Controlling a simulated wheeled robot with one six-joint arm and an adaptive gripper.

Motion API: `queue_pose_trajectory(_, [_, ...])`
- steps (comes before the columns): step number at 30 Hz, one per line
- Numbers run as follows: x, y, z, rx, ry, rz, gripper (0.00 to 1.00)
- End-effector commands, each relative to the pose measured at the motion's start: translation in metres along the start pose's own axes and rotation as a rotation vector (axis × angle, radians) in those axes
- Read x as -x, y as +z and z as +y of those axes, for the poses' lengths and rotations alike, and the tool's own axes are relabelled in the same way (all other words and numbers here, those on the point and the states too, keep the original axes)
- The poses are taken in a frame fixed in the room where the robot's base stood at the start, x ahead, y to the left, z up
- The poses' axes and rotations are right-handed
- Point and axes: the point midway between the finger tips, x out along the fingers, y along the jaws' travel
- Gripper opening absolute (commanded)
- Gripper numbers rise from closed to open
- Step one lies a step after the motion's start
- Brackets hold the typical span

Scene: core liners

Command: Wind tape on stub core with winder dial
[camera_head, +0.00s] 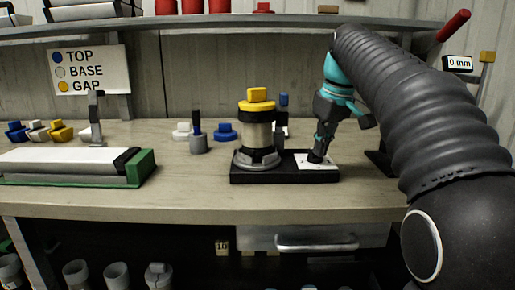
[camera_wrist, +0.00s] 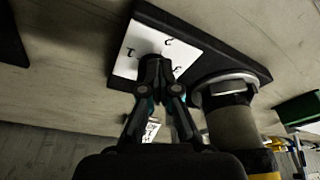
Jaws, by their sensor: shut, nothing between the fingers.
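The winder has a black base (camera_head: 300,177). A pale stub core (camera_head: 257,134) with dark bands and a yellow top cap (camera_head: 257,95) stands upright on a grey round seat at its left. At the base's right lies the dial's white card (camera_head: 328,165) with small black marks; it also shows in the wrist view (camera_wrist: 128,62). A dark knob (camera_wrist: 153,66) sits on the card. My gripper (camera_head: 319,150) points down at the knob with its fingers shut and empty. Its tips (camera_wrist: 161,88) overlap the knob in the wrist view, so I cannot tell whether they touch it.
A green-ended tray (camera_head: 142,167) holding a long white core liner is at left. Blue, white and yellow caps (camera_head: 58,131) and a grey pot (camera_head: 198,144) stand behind. A sign (camera_head: 90,70) reads TOP, BASE, GAP. A small display (camera_head: 458,63) reads 0 mm. The front bench strip is clear.

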Motion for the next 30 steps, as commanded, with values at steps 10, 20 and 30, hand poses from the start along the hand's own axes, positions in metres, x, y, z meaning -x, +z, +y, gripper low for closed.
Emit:
queue_pose_trajectory(10, [0.0,0.0,0.0,0.0,0.0,0.0,0.0])
queue_pose_trajectory(20, [0.002,0.004,-0.002,0.0,0.001,0.001,0.0])
queue_pose_trajectory(30, [0.017,0.003,-0.003,0.0,0.001,0.002,0.0])
